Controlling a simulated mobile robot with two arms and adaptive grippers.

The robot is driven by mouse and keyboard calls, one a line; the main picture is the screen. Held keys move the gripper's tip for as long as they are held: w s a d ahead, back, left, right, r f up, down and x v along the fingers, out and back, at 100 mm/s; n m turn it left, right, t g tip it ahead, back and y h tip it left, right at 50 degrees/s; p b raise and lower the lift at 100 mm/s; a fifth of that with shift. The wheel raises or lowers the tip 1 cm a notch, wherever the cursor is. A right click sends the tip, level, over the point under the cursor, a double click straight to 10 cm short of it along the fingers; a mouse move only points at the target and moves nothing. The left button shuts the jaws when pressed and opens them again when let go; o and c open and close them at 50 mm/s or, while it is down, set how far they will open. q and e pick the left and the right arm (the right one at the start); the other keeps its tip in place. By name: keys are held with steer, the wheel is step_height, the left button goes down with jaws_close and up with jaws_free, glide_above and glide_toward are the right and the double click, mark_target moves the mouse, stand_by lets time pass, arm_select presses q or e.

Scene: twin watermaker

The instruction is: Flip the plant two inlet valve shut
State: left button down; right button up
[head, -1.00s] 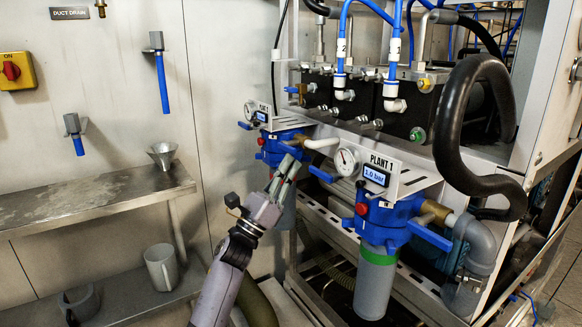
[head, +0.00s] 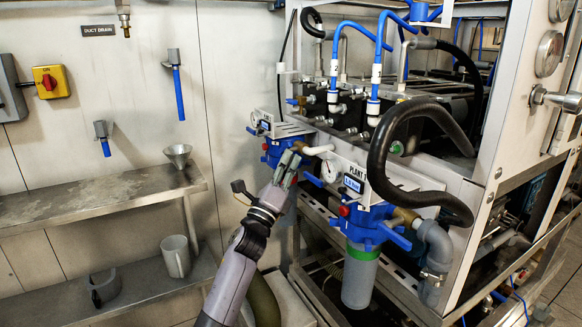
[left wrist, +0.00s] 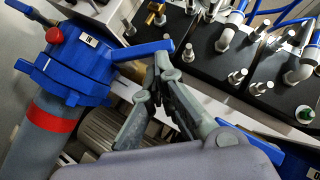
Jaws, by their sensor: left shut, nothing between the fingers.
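The plant two filter unit (head: 275,152) has a blue head and stands behind the PLANT 1 unit in the head view, partly hidden by my left gripper. In the left wrist view, a blue filter head (left wrist: 70,68) with a tag reading IN sits on a grey bowl with a red band. A blue valve lever (left wrist: 143,51) sticks out from its side toward my fingers. My left gripper (head: 291,158) is shut and empty. In the left wrist view its fingertips (left wrist: 163,62) are close by the lever's end; I cannot tell whether they touch. My right gripper is out of view.
The PLANT 1 unit (head: 366,225), with its own blue levers, stands nearer, right of my left arm. A thick black hose (head: 380,150) curves above it. A metal shelf (head: 90,200) with a funnel (head: 177,154) is at left; a mug (head: 175,255) stands below.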

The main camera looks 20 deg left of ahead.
mark_target(289, 148)
arm_select(q)
step_height(289, 148, up, 3)
steer(key=shift+w+a+f, duration=0.1)
steer(key=shift+f, duration=0.1)
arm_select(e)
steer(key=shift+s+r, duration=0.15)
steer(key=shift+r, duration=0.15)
arm_select(q)
steer(key=shift+w+a+r, duration=0.1)
steer(key=shift+r, duration=0.15)
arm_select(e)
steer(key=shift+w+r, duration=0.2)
arm_select(q)
steer(key=shift+b, duration=0.3)
stand_by(1.2)
